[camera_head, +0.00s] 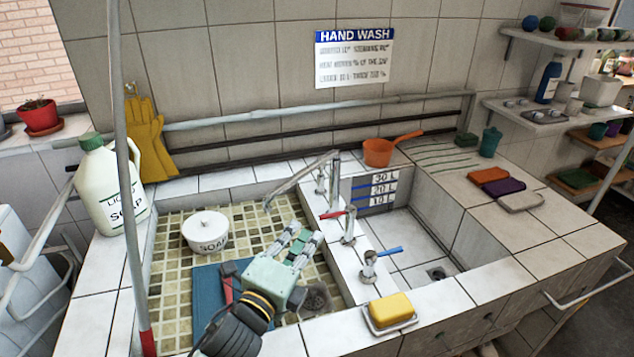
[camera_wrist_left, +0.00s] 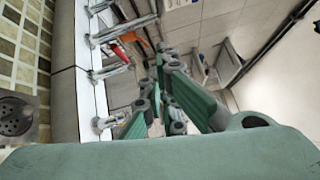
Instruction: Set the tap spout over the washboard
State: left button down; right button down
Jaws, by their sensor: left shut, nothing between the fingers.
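The tap spout (camera_head: 300,180) is a long grey pipe that slopes down from the divider between the basins; its end hangs over the left basin. A flat blue board (camera_head: 208,292), apparently the washboard, lies on that basin's tiled floor. It is nearer and further left than the spout's end, and my arm partly hides it. My left gripper (camera_head: 303,239) is shut and empty, near the divider, below and right of the spout's end, apart from it in the picture. Its green fingers fill the middle of the left wrist view (camera_wrist_left: 170,95). My right gripper is not in view.
Red (camera_head: 334,214) and blue (camera_head: 389,251) tap levers stand on the divider. A white soap tub (camera_head: 205,232) is in the left basin. Yellow soap (camera_head: 390,309) is on the front rim, an orange pan (camera_head: 384,151) behind. A grey upright pole (camera_head: 124,170) crosses the left side.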

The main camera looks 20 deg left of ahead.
pick_arm(q)
jog(key=w+a+r+p, duration=0.1)
jog(key=w+a+p, duration=0.1)
jog(key=w, duration=0.9)
jog(key=shift+w+a+r+p, duration=0.2)
jog(key=shift+w+p, duration=0.2)
jog(key=shift+p, duration=0.35)
jog(key=shift+d, duration=0.1)
jog(key=shift+w+a+r, duration=0.1)
jog(key=shift+w+a, duration=0.15)
jog(key=shift+a, duration=0.8)
